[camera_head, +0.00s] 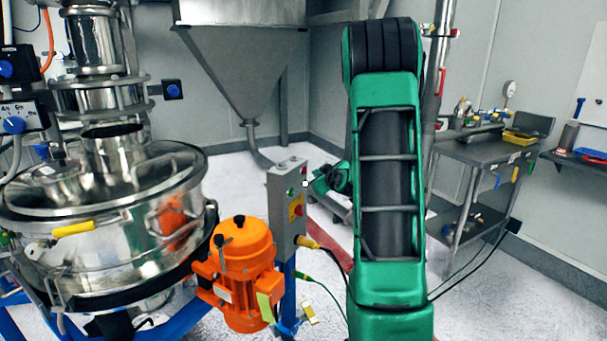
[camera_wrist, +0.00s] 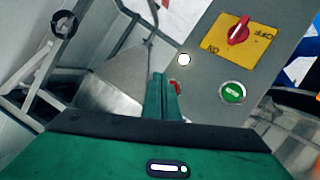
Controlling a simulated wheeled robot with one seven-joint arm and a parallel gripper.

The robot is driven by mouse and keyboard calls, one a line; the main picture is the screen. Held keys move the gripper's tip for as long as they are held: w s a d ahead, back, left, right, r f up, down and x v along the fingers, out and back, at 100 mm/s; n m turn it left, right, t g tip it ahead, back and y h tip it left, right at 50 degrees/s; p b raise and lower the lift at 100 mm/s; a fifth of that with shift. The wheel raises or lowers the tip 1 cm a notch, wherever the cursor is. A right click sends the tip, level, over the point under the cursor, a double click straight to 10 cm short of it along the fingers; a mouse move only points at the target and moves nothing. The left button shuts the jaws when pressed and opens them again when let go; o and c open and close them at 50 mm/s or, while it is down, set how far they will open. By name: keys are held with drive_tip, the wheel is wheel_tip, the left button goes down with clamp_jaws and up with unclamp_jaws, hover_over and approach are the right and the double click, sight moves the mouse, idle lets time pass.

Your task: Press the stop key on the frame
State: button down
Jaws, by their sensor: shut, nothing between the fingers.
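A grey control box (camera_head: 282,207) stands on a blue post in the middle of the head view. It carries a red stop key (camera_head: 304,172) near its top, a green key, a white lamp and a red rotary switch on a yellow plate. In the wrist view the red stop key (camera_wrist: 176,88) is mostly hidden behind my gripper (camera_wrist: 164,78), whose shut, empty fingers overlap it. I cannot tell whether they touch it. In the wrist view the green key (camera_wrist: 232,92) and white lamp (camera_wrist: 184,60) are right of the fingertips.
The yellow switch plate (camera_wrist: 216,45) is on the same box face. An orange motor (camera_head: 245,275) and a steel sifter (camera_head: 110,235) stand left of the box. A hopper (camera_head: 245,70) hangs behind, and a metal table (camera_head: 465,150) stands at the right. Cables leave the box low down.

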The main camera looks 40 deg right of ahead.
drive_tip(key=shift+w+a, duration=0.25)
drive_tip(key=shift+w, duration=0.35)
drive_tip(key=shift+w, duration=0.1)
idle(1.6)
drive_tip(key=shift+w, duration=0.25)
drive_tip(key=shift+w+a, duration=0.25)
drive_tip(key=shift+w, duration=0.15)
idle(0.8)
drive_tip(key=shift+s, duration=0.1)
idle(0.3)
drive_tip(key=shift+s+d, duration=0.25)
drive_tip(key=shift+s, duration=0.45)
drive_tip(key=shift+s, duration=0.1)
drive_tip(key=shift+s+d, duration=0.3)
drive_tip(key=shift+s, duration=0.45)
drive_tip(key=shift+s+d, duration=0.25)
drive_tip(key=shift+s, duration=0.55)
drive_tip(key=shift+s+d, duration=0.3)
drive_tip(key=shift+s, duration=0.45)
